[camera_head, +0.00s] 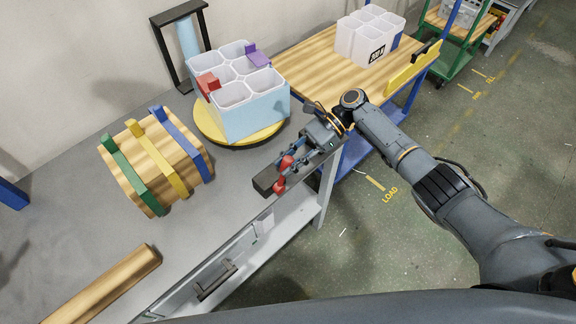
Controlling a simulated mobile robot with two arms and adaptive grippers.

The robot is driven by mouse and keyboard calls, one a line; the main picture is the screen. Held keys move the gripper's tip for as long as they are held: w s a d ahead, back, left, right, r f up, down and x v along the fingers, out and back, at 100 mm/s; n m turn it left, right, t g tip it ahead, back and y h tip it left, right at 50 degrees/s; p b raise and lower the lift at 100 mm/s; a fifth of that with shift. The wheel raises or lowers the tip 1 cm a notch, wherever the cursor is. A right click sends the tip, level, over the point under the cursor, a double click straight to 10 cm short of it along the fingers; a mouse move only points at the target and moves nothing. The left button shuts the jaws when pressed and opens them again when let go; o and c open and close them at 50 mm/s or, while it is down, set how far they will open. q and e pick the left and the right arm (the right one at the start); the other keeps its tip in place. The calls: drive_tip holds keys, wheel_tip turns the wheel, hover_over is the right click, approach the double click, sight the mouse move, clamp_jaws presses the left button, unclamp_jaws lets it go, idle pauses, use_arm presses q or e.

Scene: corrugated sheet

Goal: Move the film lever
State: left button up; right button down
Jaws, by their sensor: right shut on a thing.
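My right gripper (284,164) reaches in from the right, over the front edge of the workbench. It is shut on a red lever (279,185), which shows red parts above and below the fingers. The lever sits at a dark block (264,181) by the bench edge. The fingers partly hide the lever, and how it joins the block cannot be told. A black upright frame with a pale blue roll (188,38) stands at the back of the bench. My left gripper is not in view.
A light blue box of white cups (252,112) stands on a yellow round base (206,122), behind the gripper. A strapped wooden bundle (150,168) lies left on the grey bench (210,225). A wooden-topped cart (315,75) with a white bin (366,40) stands right.

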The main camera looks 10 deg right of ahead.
drive_tip(key=shift+w+d+f, duration=0.1)
drive_tip(key=shift+d, duration=0.05)
idle(0.4)
drive_tip(key=c, duration=1.1)
unclamp_jaws()
drive_tip(key=shift+o, duration=0.2)
drive_tip(key=shift+w+d, duration=0.1)
drive_tip(key=v, duration=1.1)
drive_tip(key=shift+w+d, duration=0.2)
drive_tip(key=shift+d, duration=0.25)
